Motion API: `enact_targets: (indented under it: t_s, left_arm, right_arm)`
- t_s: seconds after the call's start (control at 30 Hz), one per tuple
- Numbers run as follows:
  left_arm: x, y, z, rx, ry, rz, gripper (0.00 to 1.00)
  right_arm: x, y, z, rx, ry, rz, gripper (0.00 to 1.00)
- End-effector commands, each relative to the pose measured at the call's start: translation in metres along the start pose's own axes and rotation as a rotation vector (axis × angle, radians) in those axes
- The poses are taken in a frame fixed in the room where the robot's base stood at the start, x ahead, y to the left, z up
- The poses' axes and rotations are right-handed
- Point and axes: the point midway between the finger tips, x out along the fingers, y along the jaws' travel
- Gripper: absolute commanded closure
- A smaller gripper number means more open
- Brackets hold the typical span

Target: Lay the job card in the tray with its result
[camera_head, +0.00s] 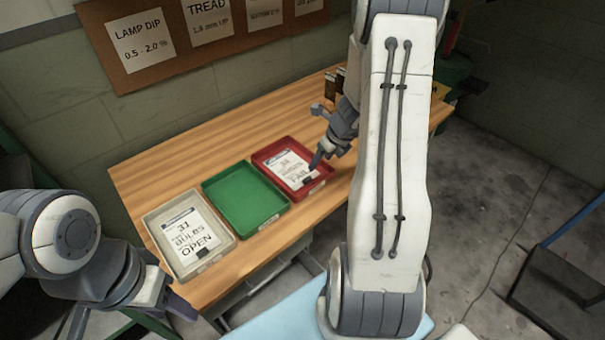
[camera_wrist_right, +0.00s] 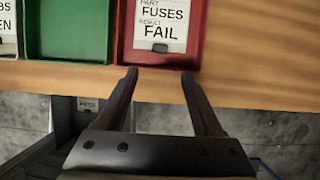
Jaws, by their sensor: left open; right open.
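A white job card (camera_head: 290,168) lies in the red tray (camera_head: 324,183). In the right wrist view this card (camera_wrist_right: 161,22) reads FUSES, FAIL, and has a black clip at its lower edge. Another white card (camera_head: 190,232), reading 31, BULBS, OPEN, lies in the grey-beige tray (camera_head: 164,262). The green tray (camera_head: 245,197) between them is empty. My right gripper (camera_head: 316,163) is at the red tray; in its wrist view the open, empty fingers (camera_wrist_right: 159,74) point at the tray's near edge. My left gripper (camera_head: 180,306) is open at the lower left, off the table's near edge.
The trays stand in a row along the near side of the wooden table (camera_head: 190,153). The table behind them is clear on the left. Small dark items (camera_head: 333,83) stand at the back. A board with notices (camera_head: 140,40) hangs on the wall. My right arm hides the table's right part.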

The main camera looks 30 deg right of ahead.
Motion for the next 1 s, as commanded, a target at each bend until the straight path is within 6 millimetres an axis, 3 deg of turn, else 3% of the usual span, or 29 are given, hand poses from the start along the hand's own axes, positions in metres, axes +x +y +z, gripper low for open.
enact_targets:
  t_s: [0.17, 0.27, 0.37, 0.47, 0.57, 0.7, 0.8, 0.9, 1.0]
  left_arm:
    - [0.0, 0.0, 0.0, 0.0, 0.0, 0.0, 0.5]
    - [0.0, 0.0, 0.0, 0.0, 0.0, 0.0, 0.5]
    - [0.0, 0.0, 0.0, 0.0, 0.0, 0.0, 0.5]
    - [0.0, 0.0, 0.0, 0.0, 0.0, 0.0, 0.5]
    - [0.0, 0.0, 0.0, 0.0, 0.0, 0.0, 0.5]
    - [0.0, 0.0, 0.0, 0.0, 0.0, 0.0, 0.5]
    - [0.0, 0.0, 0.0, 0.0, 0.0, 0.0, 0.5]
    - [0.0, 0.0, 0.0, 0.0, 0.0, 0.0, 0.5]
    - [0.0, 0.0, 0.0, 0.0, 0.0, 0.0, 0.5]
  right_arm:
    - [-0.002, 0.003, 0.001, -0.013, 0.0, 0.004, 0.31]
    - [-0.006, 0.023, 0.013, -0.13, -0.005, 0.028, 0.31]
    - [-0.018, 0.072, 0.035, -0.404, -0.018, 0.085, 0.31]
    - [-0.037, 0.142, 0.051, -0.802, -0.04, 0.168, 0.31]
    - [-0.061, 0.211, 0.05, -1.228, -0.07, 0.253, 0.31]
    - [-0.097, 0.292, 0.025, -1.814, -0.123, 0.366, 0.31]
    - [-0.124, 0.335, -0.004, -2.229, -0.168, 0.44, 0.31]
    - [-0.149, 0.363, -0.039, -2.633, -0.218, 0.509, 0.31]
    - [-0.169, 0.376, -0.07, -2.99, -0.264, 0.564, 0.31]
